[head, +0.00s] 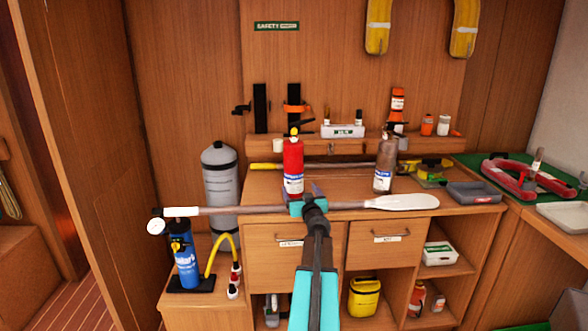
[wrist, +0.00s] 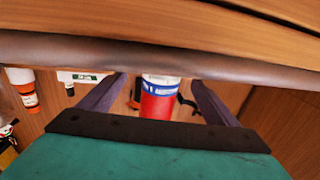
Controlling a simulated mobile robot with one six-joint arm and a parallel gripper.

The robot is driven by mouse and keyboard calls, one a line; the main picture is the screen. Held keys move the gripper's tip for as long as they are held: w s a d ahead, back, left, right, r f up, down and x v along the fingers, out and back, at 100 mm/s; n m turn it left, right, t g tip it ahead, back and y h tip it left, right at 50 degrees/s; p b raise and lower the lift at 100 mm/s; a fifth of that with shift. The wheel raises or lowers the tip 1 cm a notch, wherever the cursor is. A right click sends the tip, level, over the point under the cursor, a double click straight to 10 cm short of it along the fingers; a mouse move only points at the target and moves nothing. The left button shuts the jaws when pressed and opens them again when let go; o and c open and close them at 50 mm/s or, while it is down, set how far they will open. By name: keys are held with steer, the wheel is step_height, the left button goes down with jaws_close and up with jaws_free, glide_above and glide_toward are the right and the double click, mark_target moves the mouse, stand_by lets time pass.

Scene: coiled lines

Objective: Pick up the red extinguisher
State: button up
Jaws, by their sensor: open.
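The red extinguisher (head: 293,163) stands upright on the wooden counter, with a white and blue label low on its body and a black and yellow top. My gripper (head: 301,189) is open just in front of its base. In the wrist view, which looks upside down, the extinguisher (wrist: 158,103) shows between my two dark fingers (wrist: 155,92), roughly centred. I cannot tell whether they touch it. The gripper hides part of its foot in the head view.
A paddle (head: 398,202) lies along the counter's front edge, its shaft crossing at my gripper. A brown-grey bottle (head: 384,168) stands to the right. A grey cylinder (head: 219,185) and blue pump (head: 185,258) stand left. A small shelf (head: 338,145) is behind the extinguisher.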

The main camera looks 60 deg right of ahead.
mark_target(296, 184)
steer(key=shift+w+d, duration=0.35)
steer(key=shift+w, duration=0.05)
steer(key=shift+d, duration=0.1)
steer(key=shift+b+x, duration=0.45)
steer(key=shift+x, duration=2.05)
steer(key=shift+w, duration=0.2)
steer(key=c, duration=1.2)
steer(key=shift+c, duration=1.3)
steer(key=shift+r, duration=0.2)
